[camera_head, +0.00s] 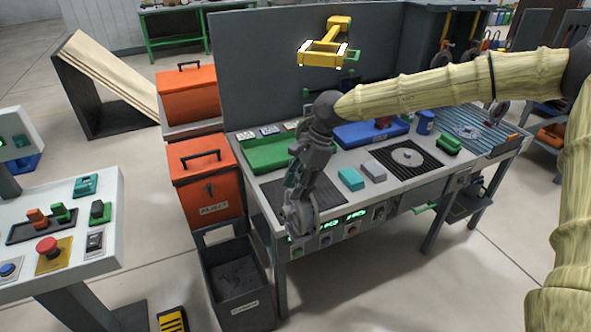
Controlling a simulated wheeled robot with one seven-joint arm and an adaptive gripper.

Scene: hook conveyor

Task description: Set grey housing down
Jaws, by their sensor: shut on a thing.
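My gripper (297,196) points down over the front left of the workbench, at the dark mat (325,190). It is shut on a rounded grey part, which I take to be the grey housing (302,219). The housing shows low at the fingertips, in front of the bench's front edge in the picture. Its outline merges with the grey fingers, and I cannot tell whether it touches the bench. My wrist hides part of the mat.
A green tray (265,155), a blue tray (350,138), a teal block (351,179), a light grey block (373,171) and a black ribbed mat (430,160) lie on the bench. An orange reject box (205,185) and a dark bin (237,285) stand left.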

